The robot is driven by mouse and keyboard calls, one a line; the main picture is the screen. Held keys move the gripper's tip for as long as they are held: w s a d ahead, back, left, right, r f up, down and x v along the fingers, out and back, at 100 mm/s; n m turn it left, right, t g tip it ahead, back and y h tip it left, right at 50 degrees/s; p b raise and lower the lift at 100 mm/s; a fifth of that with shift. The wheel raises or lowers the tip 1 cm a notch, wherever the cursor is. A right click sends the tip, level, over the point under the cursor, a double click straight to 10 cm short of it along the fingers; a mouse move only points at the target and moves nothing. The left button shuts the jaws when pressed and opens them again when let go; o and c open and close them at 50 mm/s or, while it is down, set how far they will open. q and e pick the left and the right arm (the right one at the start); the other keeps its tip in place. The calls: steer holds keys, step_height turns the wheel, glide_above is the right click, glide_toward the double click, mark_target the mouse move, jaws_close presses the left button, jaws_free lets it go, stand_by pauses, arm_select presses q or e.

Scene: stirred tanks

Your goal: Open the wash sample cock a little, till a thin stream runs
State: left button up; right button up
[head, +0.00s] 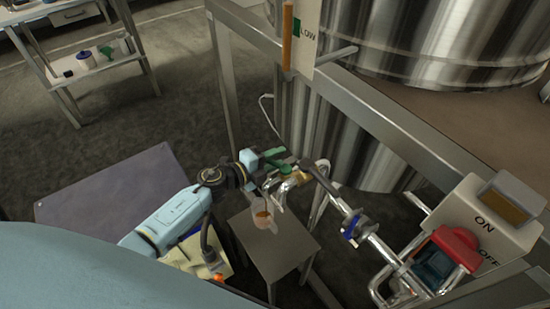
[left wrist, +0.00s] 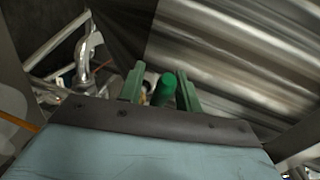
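The sample cock with a green lever (head: 282,167) sits on the pipework beside the steel tank. My left gripper (head: 274,168) is at this lever. In the left wrist view, the green lever end (left wrist: 165,88) lies between my two green fingers (left wrist: 160,88), with a gap visible on its left side, so the gripper looks open around it. A small cup (head: 262,219) with orange-brown contents is below the cock, over a small stand. I cannot make out a stream from the spout. My right gripper does not show.
The small grey stand (head: 265,250) is under the pipework. A blue-handled valve (head: 352,228) and an ON/OFF switch box (head: 483,222) are to the right. A steel frame rail (head: 395,118) crosses in front of the tank. A shelf table (head: 97,63) stands far left.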

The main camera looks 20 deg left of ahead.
arm_select(q)
steer(key=shift+s, duration=0.1)
steer(key=p+v, duration=0.2)
steer(key=v, duration=1.1)
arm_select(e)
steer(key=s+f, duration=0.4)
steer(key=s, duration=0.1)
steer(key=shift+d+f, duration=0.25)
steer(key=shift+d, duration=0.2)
arm_select(q)
steer(key=shift+s+a, duration=0.1)
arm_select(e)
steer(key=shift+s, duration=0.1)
